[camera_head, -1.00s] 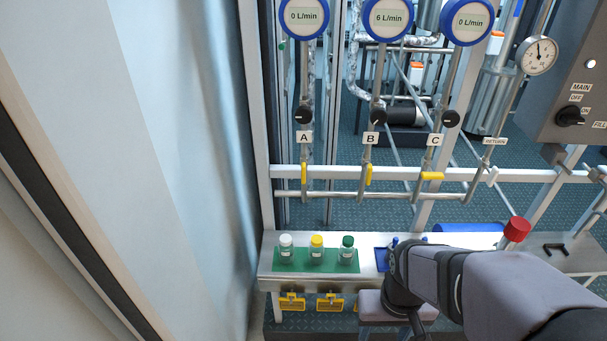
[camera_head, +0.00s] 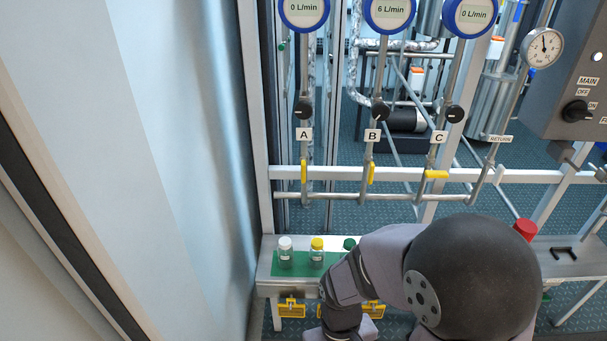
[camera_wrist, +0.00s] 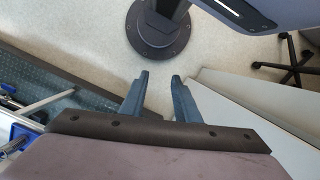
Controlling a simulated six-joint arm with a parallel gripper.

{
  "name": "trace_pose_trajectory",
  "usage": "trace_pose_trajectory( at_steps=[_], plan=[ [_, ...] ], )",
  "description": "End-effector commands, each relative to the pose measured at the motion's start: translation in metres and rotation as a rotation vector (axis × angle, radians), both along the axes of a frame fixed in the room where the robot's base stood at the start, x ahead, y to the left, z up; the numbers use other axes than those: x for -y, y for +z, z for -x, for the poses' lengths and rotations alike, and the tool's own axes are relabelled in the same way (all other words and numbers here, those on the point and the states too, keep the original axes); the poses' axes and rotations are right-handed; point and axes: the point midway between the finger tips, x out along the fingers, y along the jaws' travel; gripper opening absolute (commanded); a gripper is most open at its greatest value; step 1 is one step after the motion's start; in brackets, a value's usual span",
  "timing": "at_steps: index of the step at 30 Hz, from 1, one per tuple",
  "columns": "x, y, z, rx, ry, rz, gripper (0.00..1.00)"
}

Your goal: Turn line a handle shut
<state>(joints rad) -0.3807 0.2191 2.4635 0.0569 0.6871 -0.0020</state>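The line A handle (camera_head: 304,172) is a small yellow lever on the pipe below the label A (camera_head: 304,134). It stands upright, in line with its pipe. The round gauge above line A (camera_head: 304,12) reads 0 L/min. In the wrist view my gripper (camera_wrist: 160,77) is open, with its two fingers apart and nothing between them. It points at the floor and away from the handles. In the head view my arm fills the lower right middle, and the gripper cannot be made out there. The line A handle is uncovered and untouched.
The line B handle (camera_head: 371,174) is near upright under a 6 L/min gauge (camera_head: 390,12); the line C handle (camera_head: 436,174) lies crosswise. Capped vials (camera_head: 285,252) stand on a green mat on the bench (camera_head: 266,270). A horizontal rail (camera_head: 335,173) passes by the handles.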

Motion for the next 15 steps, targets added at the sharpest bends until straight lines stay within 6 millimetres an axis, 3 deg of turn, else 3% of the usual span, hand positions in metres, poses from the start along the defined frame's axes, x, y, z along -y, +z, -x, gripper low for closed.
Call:
trace_pose_trajectory(
  at_steps=[1, 3, 8, 11, 15],
  plan=[
    [-0.018, -0.019, -0.01, 0.022, 0.012, -0.019, 0.29],
    [-0.044, -0.036, -0.035, 0.099, 0.006, -0.066, 0.29],
    [-0.094, -0.052, -0.104, 0.33, -0.035, -0.177, 0.29],
    [-0.117, -0.045, -0.158, 0.513, -0.079, -0.243, 0.29],
    [-0.132, -0.01, -0.238, 0.804, -0.151, -0.316, 0.29]
  ],
)
